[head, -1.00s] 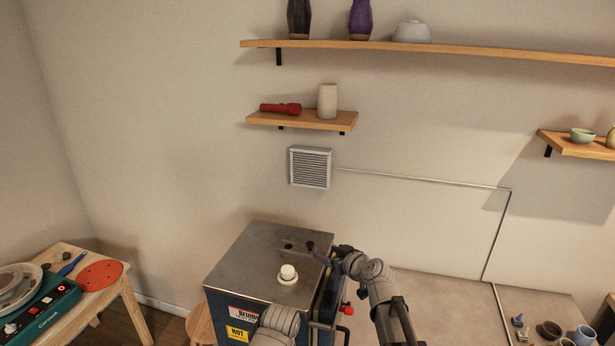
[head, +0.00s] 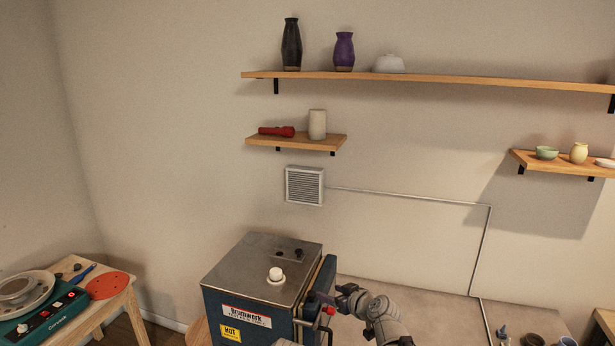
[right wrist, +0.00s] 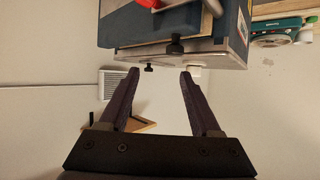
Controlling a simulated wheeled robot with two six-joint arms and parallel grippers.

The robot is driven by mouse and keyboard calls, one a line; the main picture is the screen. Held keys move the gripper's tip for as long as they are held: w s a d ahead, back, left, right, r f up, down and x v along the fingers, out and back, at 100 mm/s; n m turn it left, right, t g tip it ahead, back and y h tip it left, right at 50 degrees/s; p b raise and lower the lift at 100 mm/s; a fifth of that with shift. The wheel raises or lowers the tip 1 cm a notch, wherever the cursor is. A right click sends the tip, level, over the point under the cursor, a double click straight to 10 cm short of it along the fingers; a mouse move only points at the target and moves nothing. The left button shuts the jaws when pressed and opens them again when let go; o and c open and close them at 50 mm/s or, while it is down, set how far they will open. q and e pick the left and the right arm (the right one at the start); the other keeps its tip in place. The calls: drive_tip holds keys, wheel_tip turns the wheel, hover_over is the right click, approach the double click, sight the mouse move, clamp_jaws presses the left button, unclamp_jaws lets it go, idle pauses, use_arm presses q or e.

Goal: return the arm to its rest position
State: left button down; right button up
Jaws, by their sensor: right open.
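My right gripper (head: 320,298) is open and empty, at the right side of the blue kiln (head: 303,318) with the steel top. In the right wrist view its two dark purple fingers (right wrist: 160,74) stand apart with nothing between them. The kiln also shows in that view (right wrist: 236,42), upside down beyond the fingertips. In the head view I cannot tell whether the gripper touches the kiln's right side. A piece of my own arm shows at the bottom edge. My left gripper is not in view.
A white knob (head: 276,274) stands on the kiln's top. A wooden table (head: 115,300) with a green pottery wheel (head: 40,314) is at the left. Wall shelves (head: 420,80) hold vases and bowls. Small pots (head: 533,340) lie at the lower right.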

drive_tip(key=s+a+f+g+h+b, duration=0.1)
drive_tip(key=s+a+f+g+b, duration=0.25)
drive_tip(key=s+f, duration=0.5)
drive_tip(key=s+a+f+g+h+b, duration=0.1)
drive_tip(key=s+a+f+g+b, duration=0.3)
drive_tip(key=s+f, duration=0.45)
drive_tip(key=s+d+f+m+g+h+b, duration=0.1)
drive_tip(key=s+d+f+g+h+b, duration=0.3)
drive_tip(key=s+f, duration=0.5)
drive_tip(key=s+d+h+b, duration=0.1)
drive_tip(key=s+d+b, duration=0.1)
drive_tip(key=shift+s+d+f+m+h+b, duration=0.25)
drive_tip(key=shift+s+f+m+h+b, duration=0.05)
drive_tip(key=shift+s+f+m+h, duration=0.1)
drive_tip(key=shift+c, duration=0.2)
